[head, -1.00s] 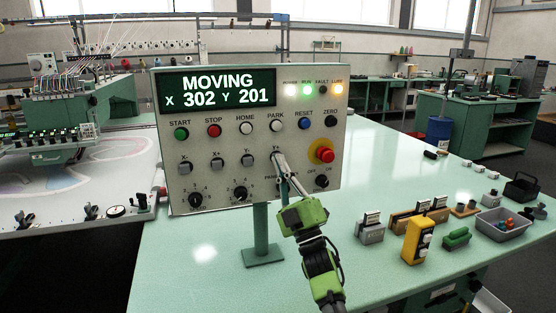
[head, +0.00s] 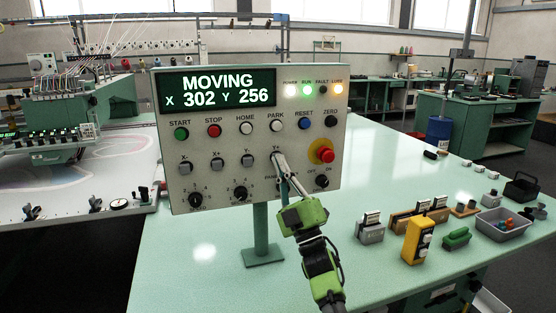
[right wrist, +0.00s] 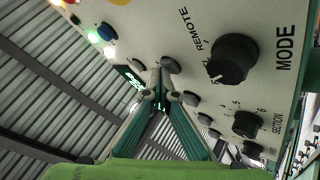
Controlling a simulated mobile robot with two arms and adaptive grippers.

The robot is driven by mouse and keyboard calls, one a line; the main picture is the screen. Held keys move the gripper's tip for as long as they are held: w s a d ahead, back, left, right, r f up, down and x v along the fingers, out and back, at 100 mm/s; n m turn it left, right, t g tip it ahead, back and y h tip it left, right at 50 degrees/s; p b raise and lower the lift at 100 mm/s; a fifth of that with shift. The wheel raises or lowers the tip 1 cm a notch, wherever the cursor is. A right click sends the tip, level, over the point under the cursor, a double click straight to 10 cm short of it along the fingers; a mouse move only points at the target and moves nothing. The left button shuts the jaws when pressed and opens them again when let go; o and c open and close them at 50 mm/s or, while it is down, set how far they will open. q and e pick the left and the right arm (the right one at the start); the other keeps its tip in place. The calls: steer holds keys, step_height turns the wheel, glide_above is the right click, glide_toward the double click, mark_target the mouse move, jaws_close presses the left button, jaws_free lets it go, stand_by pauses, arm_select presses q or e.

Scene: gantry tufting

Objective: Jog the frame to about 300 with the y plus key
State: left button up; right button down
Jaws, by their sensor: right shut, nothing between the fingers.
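The control panel (head: 330,190) stands on a green post on the bench. Its display (head: 220,90) reads MOVING, X 302, Y 256. The X-, X+ and Y- keys (head: 247,161) show in a row with the Y+ key at its right end. My right gripper (head: 277,160) is shut and empty, with its tips at the Y+ key, which they mostly hide. In the right wrist view the closed fingertips (right wrist: 161,72) meet the panel face at a key; how far it is pressed cannot be told. My left gripper is not in view.
The red emergency stop (head: 325,155) is just right of my fingers. The tufting machine (head: 95,105) is at left. A yellow pendant (head: 418,240) and a grey bin (head: 503,225) stand on the right bench.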

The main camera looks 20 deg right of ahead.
steer(key=shift+s, duration=0.1)
stand_by(0.7)
steer(key=shift+s+p, duration=0.6)
steer(key=shift+s, duration=0.25)
steer(key=s+p, duration=0.3)
steer(key=s, duration=0.2)
steer(key=shift+d, duration=0.1)
steer(key=shift+f, duration=0.1)
stand_by(1.5)
